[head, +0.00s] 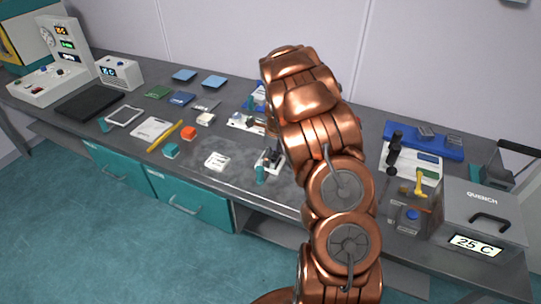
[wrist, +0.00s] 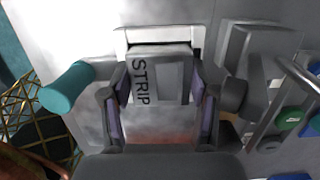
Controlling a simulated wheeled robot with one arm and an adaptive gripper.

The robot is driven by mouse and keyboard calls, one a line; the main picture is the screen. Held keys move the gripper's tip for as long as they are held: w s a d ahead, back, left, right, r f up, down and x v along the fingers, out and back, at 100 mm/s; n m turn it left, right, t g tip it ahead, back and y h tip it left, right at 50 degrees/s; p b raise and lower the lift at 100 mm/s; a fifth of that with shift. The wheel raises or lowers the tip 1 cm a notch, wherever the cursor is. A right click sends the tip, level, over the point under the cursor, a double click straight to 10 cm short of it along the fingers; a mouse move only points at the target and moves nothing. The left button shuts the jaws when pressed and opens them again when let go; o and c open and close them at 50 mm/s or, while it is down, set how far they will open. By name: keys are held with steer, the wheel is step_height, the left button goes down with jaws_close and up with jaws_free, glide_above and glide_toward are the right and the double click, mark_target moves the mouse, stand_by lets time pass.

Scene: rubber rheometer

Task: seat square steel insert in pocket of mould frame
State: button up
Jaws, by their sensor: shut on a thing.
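My gripper (wrist: 158,100) has its two fingers, with purple pads, on either side of a grey square steel insert (wrist: 172,76) marked STRIP, and is shut on it. The insert's far edge is at a pale frame (wrist: 120,37), which looks like the mould frame; its pocket is mostly hidden behind the insert. I cannot tell whether the insert is inside the pocket or just above it. In the head view my arm hides most of this spot, and only a small dark part of my gripper (head: 268,160) shows low over the bench.
A teal cylinder (wrist: 68,87) stands close left of my gripper. A grey block (wrist: 250,55) is close on the right, with a green round knob (wrist: 290,118) beyond.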

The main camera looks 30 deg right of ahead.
mark_target(275, 157)
steer(key=o, duration=1.6)
steer(key=shift+f, duration=0.1)
steer(key=shift+s+d+r, duration=0.15)
steer(key=shift+s+r, duration=0.1)
steer(key=shift+r, duration=1.75)
steer(key=shift+s+d+r, duration=0.15)
steer(key=shift+s+r, duration=0.1)
steer(key=shift+r, duration=1.7)
steer(key=shift+s+d+r, duration=0.15)
steer(key=shift+s+r, duration=0.1)
steer(key=shift+r, duration=1.75)
